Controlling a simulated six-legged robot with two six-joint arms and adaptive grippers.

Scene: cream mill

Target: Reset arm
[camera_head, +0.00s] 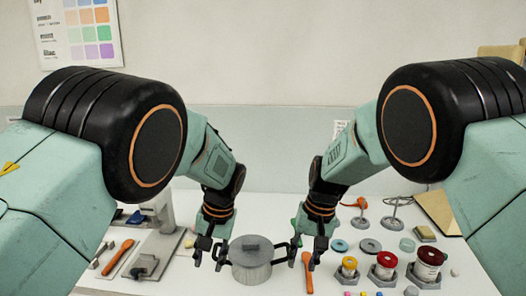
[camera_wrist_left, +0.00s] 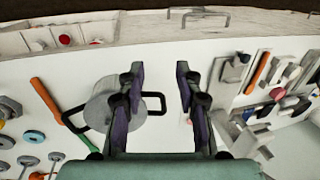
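A grey pot (camera_head: 251,270) with a lid and two dark side handles stands on the white table between my grippers. My left gripper (camera_head: 209,256) is open beside the pot's left handle. In the left wrist view, the open left fingers (camera_wrist_left: 159,75) are apart, with one pot handle (camera_wrist_left: 156,103) showing between them and the pot (camera_wrist_left: 103,108) to their left. The fingers do not close on it. My right gripper (camera_head: 307,258) has its fingers apart near the pot's right handle. Whether that handle lies between them is unclear.
An orange-handled tool (camera_head: 307,274) lies close to the right gripper. Another orange tool (camera_head: 118,258) and a grey stand (camera_head: 160,245) are at the left. A colour chart (camera_head: 88,30) hangs on the wall.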

